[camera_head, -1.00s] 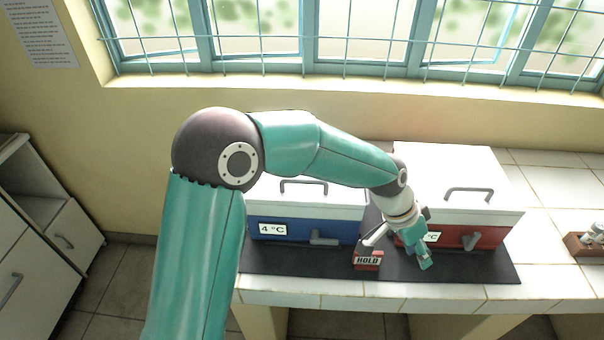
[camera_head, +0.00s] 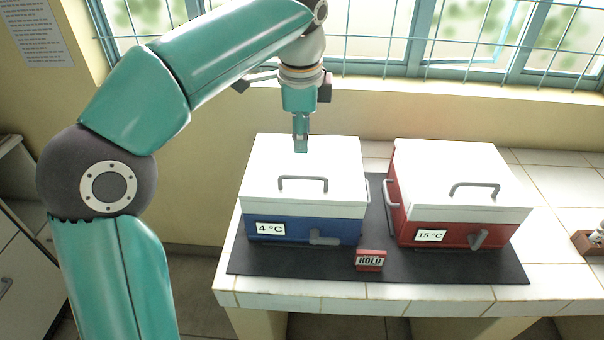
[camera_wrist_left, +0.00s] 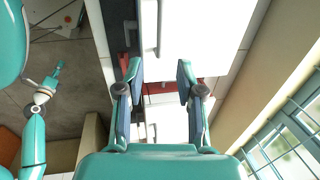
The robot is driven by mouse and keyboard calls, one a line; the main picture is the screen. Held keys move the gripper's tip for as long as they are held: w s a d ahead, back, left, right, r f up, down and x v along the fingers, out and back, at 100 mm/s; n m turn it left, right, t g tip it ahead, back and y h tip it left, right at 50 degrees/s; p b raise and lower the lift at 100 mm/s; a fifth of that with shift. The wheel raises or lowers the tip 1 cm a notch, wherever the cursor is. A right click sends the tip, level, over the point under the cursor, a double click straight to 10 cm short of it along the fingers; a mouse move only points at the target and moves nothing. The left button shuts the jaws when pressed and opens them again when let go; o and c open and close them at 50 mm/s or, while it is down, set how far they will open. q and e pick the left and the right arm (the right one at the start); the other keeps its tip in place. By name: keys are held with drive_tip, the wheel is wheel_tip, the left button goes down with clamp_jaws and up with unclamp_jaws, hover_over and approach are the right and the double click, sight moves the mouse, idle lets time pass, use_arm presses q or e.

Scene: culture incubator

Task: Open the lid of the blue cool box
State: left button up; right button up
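The blue cool box (camera_head: 290,229) stands on the dark mat with its white lid (camera_head: 262,180) closed. A grey bar handle (camera_head: 303,184) is on the lid, and a grey latch (camera_head: 322,237) lies about level on the front. A "4 °C" label is at the front left. My left gripper (camera_head: 300,148) points down above the lid's back edge, empty. In the left wrist view its fingers (camera_wrist_left: 157,78) are spread apart, with the lid's handle (camera_wrist_left: 155,30) beyond them. My right gripper (camera_wrist_left: 57,70) shows small at the left of the wrist view; its finger state is unclear.
A red cool box (camera_head: 452,232), labelled "15 °C", stands to the right, lid closed. A small rack (camera_head: 588,242) is at the right edge. The barred window and wall are behind.

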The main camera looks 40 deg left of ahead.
sight(303, 176)
use_arm(q)
drive_tip(key=f, duration=0.3)
drive_tip(key=w+f, duration=0.1)
drive_tip(key=f, duration=0.3)
drive_tip(key=w+a+f+b, duration=0.1)
drive_tip(key=f, duration=0.3)
drive_tip(key=shift+f, duration=0.15)
drive_tip(key=shift+c, duration=0.3)
clamp_jaws()
